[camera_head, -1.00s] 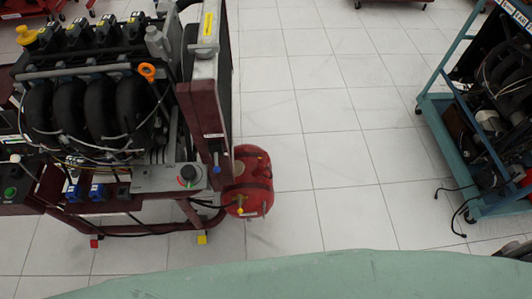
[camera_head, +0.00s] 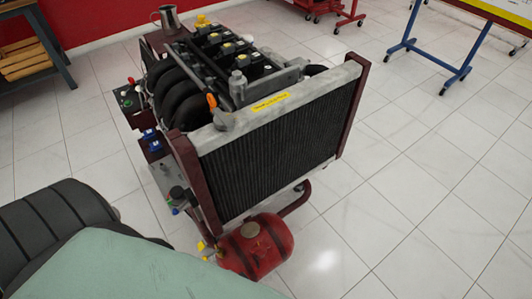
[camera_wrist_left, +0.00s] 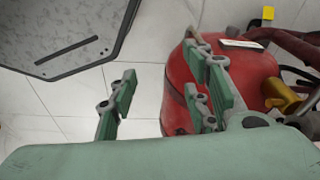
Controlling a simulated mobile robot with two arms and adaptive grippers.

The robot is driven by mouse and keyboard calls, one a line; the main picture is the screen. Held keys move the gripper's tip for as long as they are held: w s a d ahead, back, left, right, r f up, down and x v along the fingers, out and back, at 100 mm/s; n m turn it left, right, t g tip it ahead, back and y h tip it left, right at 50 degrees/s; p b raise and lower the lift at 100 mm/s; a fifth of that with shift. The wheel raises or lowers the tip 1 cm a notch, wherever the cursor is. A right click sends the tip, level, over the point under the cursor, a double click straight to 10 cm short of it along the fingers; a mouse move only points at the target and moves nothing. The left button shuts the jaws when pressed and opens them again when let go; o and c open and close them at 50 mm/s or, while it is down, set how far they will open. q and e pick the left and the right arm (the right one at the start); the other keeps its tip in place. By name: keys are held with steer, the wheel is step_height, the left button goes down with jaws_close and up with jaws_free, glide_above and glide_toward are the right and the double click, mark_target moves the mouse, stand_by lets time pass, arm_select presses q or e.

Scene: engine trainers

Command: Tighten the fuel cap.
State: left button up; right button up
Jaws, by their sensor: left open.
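The red fuel tank (camera_head: 258,257) sits low at the front foot of the engine stand, below the radiator. A round dull brown cap (camera_head: 250,230), seemingly the fuel cap, is on top of it. In the left wrist view a red tank (camera_wrist_left: 180,82) fills the middle right, with a brass fitting (camera_wrist_left: 280,92) and a pale label. My left gripper (camera_wrist_left: 162,98) is open and empty, one finger over the floor and the other in front of the tank. I cannot tell whether it touches the tank. The cap is not clearly visible in that view. My right gripper is not in view.
The engine stand with its radiator (camera_head: 275,140) rises directly above the tank. A metal jug (camera_head: 167,18) stands at its back. A blue-legged stand (camera_head: 455,60) is at the upper right and a shelf (camera_head: 28,50) at the upper left. Tiled floor is clear to the right.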

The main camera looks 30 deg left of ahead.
arm_select(q)
steer(key=w+r+p, duration=0.2)
steer(key=w+r, duration=0.4)
steer(key=r, duration=0.7)
step_height(320, 180, up, 6)
steer(key=m+g+p, duration=0.2)
steer(key=m+p, duration=0.1)
steer(key=m, duration=0.2)
glide_above(261, 251)
steer(key=shift+w+d+f, duration=0.1)
steer(key=shift+w, duration=0.05)
steer(key=shift+a+f, duration=0.1)
steer(key=shift+a, duration=0.15)
step_height(261, 251, down, 8)
steer(key=shift+r+b, duration=0.25)
steer(key=shift+b, duration=0.5)
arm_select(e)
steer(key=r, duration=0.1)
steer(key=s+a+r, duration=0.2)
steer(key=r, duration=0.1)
arm_select(q)
steer(key=c, duration=0.6)
steer(key=shift+d, duration=0.1)
steer(key=c, duration=0.5)
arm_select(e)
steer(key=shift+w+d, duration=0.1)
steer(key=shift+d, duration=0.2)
arm_select(q)
steer(key=shift+o, duration=0.2)
